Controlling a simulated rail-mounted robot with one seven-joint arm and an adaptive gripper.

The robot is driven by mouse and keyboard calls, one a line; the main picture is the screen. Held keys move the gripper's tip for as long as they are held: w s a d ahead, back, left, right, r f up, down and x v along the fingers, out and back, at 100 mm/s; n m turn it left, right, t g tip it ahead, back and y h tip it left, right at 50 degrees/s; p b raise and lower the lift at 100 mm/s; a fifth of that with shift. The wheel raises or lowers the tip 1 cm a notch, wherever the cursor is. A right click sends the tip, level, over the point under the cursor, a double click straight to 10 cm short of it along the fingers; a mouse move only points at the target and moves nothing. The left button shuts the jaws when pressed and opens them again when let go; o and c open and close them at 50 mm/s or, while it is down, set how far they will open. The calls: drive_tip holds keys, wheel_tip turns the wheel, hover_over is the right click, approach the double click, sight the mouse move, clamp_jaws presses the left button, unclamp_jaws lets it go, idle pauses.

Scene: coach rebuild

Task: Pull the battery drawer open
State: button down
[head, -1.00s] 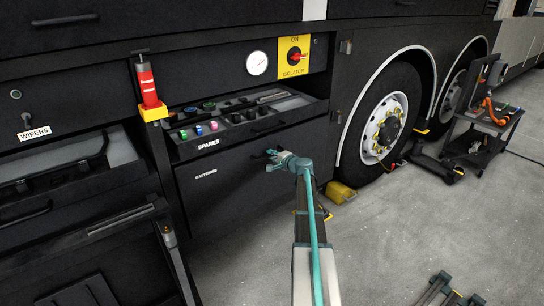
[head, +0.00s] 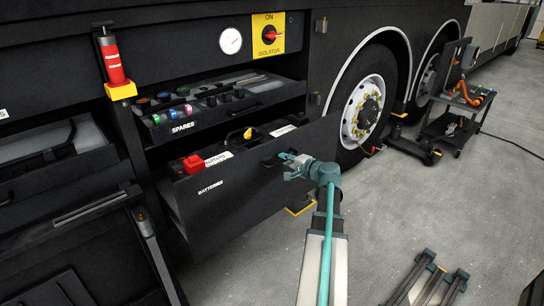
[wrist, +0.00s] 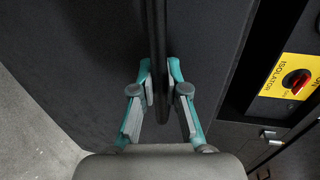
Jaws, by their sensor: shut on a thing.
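The battery drawer (head: 235,190) is a dark box front marked BATTERIES, below the SPARES drawer. It stands partly out from the coach side, and its inside shows from above. A red-capped item (head: 193,164), white labels and a yellow part are visible in it. My gripper (head: 290,165) is at the front of this drawer, at the bar handle. In the wrist view my gripper (wrist: 158,105) has its teal fingers on both sides of the dark bar handle (wrist: 161,50), shut on it. The drawer's rear is hidden inside the coach.
Above, the open SPARES drawer (head: 210,110) holds several small coloured items. A yellow isolator panel (head: 268,35) and a gauge (head: 230,41) are higher up. A red cylinder (head: 112,62) stands left. A wheel (head: 362,112) and a cart (head: 452,125) are right. Floor in front is mostly clear.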

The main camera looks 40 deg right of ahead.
drive_tip(key=f+b+v, duration=0.1)
drive_tip(key=f+v, duration=0.1)
drive_tip(key=v, duration=0.7)
drive_tip(key=shift+s, duration=0.45)
drive_tip(key=c, duration=1.2)
unclamp_jaws()
drive_tip(key=v, duration=1.2)
